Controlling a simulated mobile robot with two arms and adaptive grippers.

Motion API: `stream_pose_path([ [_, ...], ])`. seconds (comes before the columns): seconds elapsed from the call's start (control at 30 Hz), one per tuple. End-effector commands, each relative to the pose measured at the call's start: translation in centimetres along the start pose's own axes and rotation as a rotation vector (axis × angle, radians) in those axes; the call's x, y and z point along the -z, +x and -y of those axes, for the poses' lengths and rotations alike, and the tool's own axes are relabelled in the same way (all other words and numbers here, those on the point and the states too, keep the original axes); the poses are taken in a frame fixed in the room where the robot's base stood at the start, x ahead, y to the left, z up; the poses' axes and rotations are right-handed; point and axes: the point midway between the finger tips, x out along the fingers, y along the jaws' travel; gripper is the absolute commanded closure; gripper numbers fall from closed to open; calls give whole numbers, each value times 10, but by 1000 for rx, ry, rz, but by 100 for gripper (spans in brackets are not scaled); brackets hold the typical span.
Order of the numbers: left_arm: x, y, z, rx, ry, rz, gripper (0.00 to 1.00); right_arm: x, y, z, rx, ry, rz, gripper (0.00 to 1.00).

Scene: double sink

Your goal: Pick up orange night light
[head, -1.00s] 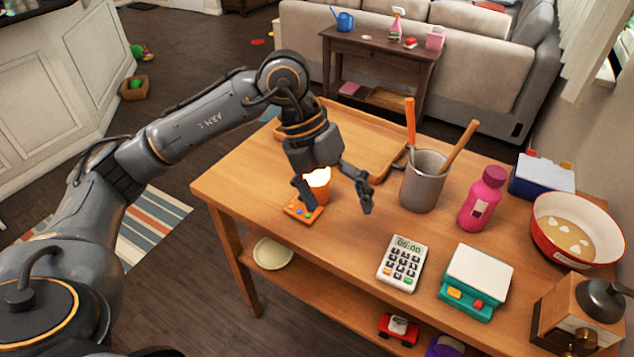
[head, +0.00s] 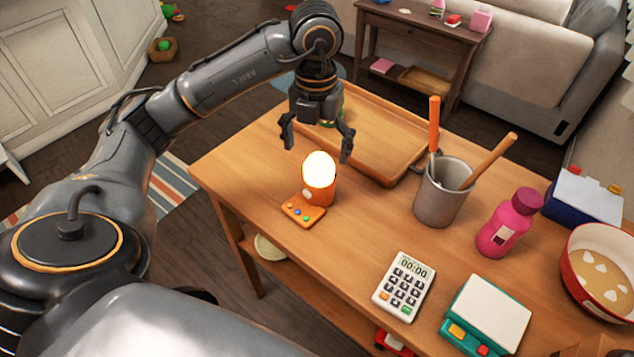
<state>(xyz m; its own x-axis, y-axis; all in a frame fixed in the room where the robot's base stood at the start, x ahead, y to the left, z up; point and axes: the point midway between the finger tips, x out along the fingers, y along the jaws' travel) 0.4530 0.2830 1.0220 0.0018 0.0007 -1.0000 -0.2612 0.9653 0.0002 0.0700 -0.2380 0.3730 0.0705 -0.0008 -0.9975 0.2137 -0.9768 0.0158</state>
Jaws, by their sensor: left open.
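The orange night light (head: 319,190) stands upright on the wooden table, with a glowing white dome on top. A small orange pad with coloured buttons (head: 303,211) lies at its front left, touching or very near it. My left gripper (head: 317,154) is open and empty, pointing down above and behind the night light, with its fingers spread apart. The fingers appear clear of the dome. My right gripper is not in view.
A wooden tray (head: 405,181) lies behind the night light. To the right are a grey utensil pot (head: 441,196), a pink bottle (head: 507,225), a timer-like calculator (head: 404,286) and a green scale (head: 487,312). Bare tabletop lies between the light and the pot.

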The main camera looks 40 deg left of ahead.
Motion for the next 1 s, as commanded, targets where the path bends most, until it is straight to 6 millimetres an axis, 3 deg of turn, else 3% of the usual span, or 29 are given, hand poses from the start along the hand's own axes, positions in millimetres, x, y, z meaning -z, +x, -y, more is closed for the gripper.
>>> stream_pose_path([
  [0.17, 0, 27, 0, 0, 0, -2, 10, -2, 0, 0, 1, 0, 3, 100],
  [0.43, 2, 48, 1, -1, 1, -4, 10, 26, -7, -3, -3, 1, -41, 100],
  [0.67, 3, 81, 2, -1, 0, -3, 10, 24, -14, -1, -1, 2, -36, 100],
  [0.97, 2, 87, 2, 1, 1, 1, 10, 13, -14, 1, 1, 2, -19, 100],
  [1.0, 2, 87, 2, 1, 1, 1, 16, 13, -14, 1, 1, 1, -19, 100],
])
